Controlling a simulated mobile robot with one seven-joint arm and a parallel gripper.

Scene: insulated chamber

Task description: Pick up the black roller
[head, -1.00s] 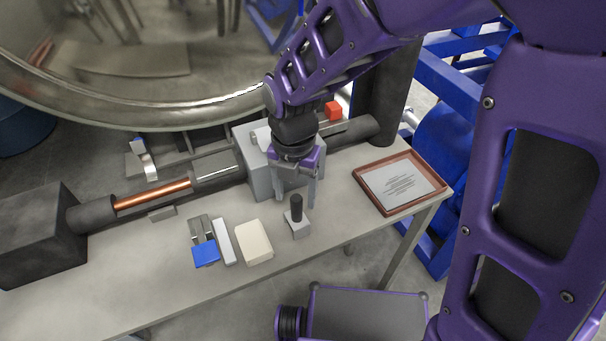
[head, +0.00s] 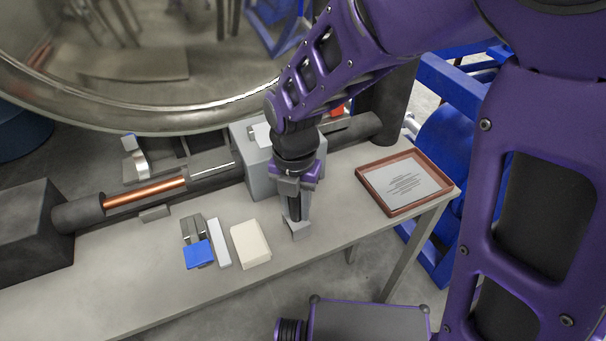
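The black roller (head: 295,209) stands upright in a small light-grey block (head: 299,230) near the front edge of the table. My gripper (head: 296,213) points down over it, with one finger on each side. The fingers look closed against the roller's sides, with no clear gap. The roller's upper part is partly hidden by the fingers and the wrist. Its lower end is still at the block.
A cream block (head: 250,244), a pale bar (head: 219,242) and a blue-ended piece (head: 198,254) lie to the left. A red-brown tray (head: 409,212) with a paper is to the right. A grey box (head: 258,180) and a large metal vessel (head: 140,115) stand behind.

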